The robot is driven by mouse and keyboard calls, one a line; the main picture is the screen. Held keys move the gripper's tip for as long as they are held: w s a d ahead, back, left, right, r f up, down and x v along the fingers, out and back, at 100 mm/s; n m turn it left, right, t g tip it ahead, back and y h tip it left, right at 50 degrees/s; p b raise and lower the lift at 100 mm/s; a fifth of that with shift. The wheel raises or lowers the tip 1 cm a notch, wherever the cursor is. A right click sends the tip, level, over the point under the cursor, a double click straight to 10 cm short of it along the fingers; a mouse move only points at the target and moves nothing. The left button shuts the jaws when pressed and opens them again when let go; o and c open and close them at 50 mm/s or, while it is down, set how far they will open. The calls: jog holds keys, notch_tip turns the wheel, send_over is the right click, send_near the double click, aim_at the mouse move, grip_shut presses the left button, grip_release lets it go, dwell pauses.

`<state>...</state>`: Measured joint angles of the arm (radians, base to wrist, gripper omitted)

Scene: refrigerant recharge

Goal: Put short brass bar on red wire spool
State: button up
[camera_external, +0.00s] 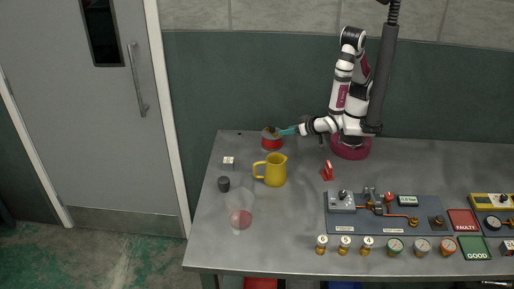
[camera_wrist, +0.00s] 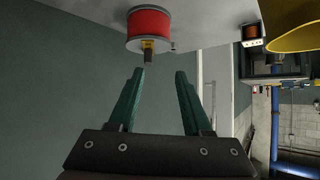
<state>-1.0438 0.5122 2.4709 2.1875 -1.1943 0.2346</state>
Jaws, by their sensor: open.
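The red wire spool (camera_external: 271,142) stands upright near the back left of the grey table. It also shows in the wrist view (camera_wrist: 149,22), where the scene appears upside down. A short brass bar (camera_wrist: 148,45) rests on the spool's upper flange, with a dark end towards my gripper. In the external view, the bar (camera_external: 271,129) is small on the spool's top. My gripper (camera_wrist: 160,72) has its teal fingers apart with nothing between them. It is just right of the spool in the external view (camera_external: 284,131), and the bar's dark end lies beyond the fingertips.
A yellow jug (camera_external: 275,170) stands in front of the spool. A small pale box (camera_external: 229,163) and a dark cylinder (camera_external: 223,184) are to the left. A red object (camera_external: 327,171) stands to the right, behind a panel with fittings (camera_external: 370,219).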

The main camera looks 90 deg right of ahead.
jog(key=w+a+r+n+g+y, duration=0.15)
jog(key=w+a+r+y, duration=0.35)
jog(key=a+y, duration=0.5)
jog(key=s+d+r+n+g, duration=0.1)
jog(key=s+d+r+g, duration=0.2)
jog(key=s+d, duration=0.5)
jog(key=s+d+r+n+g, duration=0.1)
jog(key=s+d+r+g, duration=0.2)
jog(key=s+d, duration=0.4)
jog(key=s+g, duration=0.1)
jog(key=s, duration=0.2)
jog(key=shift+s+d+h, duration=0.35)
jog(key=shift+h, duration=0.05)
